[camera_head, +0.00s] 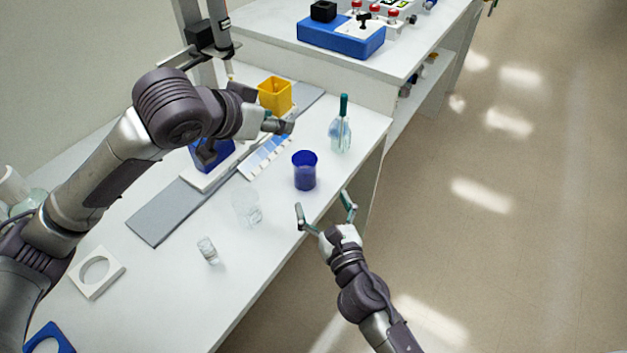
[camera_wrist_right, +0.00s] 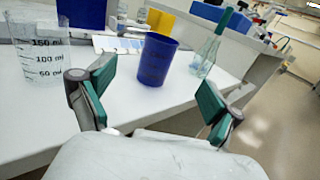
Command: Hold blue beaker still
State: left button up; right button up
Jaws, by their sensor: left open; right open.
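The blue beaker (camera_head: 305,171) stands upright on the white bench near its front edge. In the right wrist view the blue beaker (camera_wrist_right: 156,60) sits ahead, between the spread fingers and apart from them. My right gripper (camera_head: 326,212) is open and empty, just short of the beaker on the near side; its green finger pads also show in the right wrist view (camera_wrist_right: 150,95). My left gripper (camera_head: 279,126) is above the bench, behind and left of the beaker, seen from the side, open and not touching the beaker.
A clear graduated beaker (camera_head: 246,207) and a small glass vial (camera_head: 208,251) stand left of the blue beaker. A clear bottle with a green top (camera_head: 340,134) stands behind right. A yellow box (camera_head: 275,95) and a white ring holder (camera_head: 96,271) are also on the bench.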

aim_at(308, 172)
jog(key=x, duration=1.2)
jog(key=shift+w, duration=0.25)
jog(key=c, duration=1.3)
